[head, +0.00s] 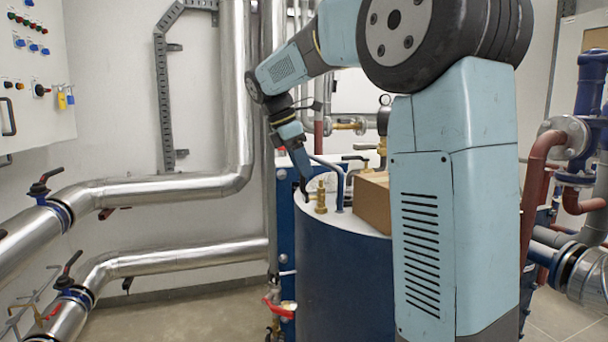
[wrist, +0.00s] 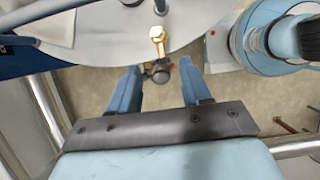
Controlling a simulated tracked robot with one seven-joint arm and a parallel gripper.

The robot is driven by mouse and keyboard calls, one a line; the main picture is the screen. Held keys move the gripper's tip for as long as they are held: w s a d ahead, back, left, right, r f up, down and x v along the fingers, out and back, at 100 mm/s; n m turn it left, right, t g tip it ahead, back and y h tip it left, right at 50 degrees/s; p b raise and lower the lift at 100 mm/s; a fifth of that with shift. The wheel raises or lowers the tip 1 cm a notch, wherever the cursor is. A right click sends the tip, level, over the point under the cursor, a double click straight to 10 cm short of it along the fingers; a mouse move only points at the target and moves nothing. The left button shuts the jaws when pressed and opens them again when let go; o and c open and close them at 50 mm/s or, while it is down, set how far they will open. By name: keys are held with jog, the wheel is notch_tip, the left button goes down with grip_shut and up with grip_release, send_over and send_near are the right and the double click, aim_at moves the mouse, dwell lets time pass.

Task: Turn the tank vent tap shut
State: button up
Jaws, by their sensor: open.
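The tank (head: 335,270) is a blue cylinder with a pale flat top, standing at the centre of the head view. A small brass vent tap (head: 320,198) stands upright near the left edge of its top. In the wrist view, the brass tap (wrist: 157,36) shows at the tank's edge, with a dark round knob (wrist: 160,72) just below it. My gripper (head: 304,188) points down beside the tap's left side. I cannot tell the tap's turn position.
A cardboard box (head: 373,203) and a bent grey pipe (head: 336,178) stand on the tank top, right of and behind the tap. Insulated silver pipes (head: 150,188) run along the left wall. A red-handled valve (head: 279,306) is low at the tank's left.

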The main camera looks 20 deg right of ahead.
aim_at(304, 184)
jog(key=shift+x, duration=1.45)
jog(key=shift+c, duration=0.5)
grip_shut()
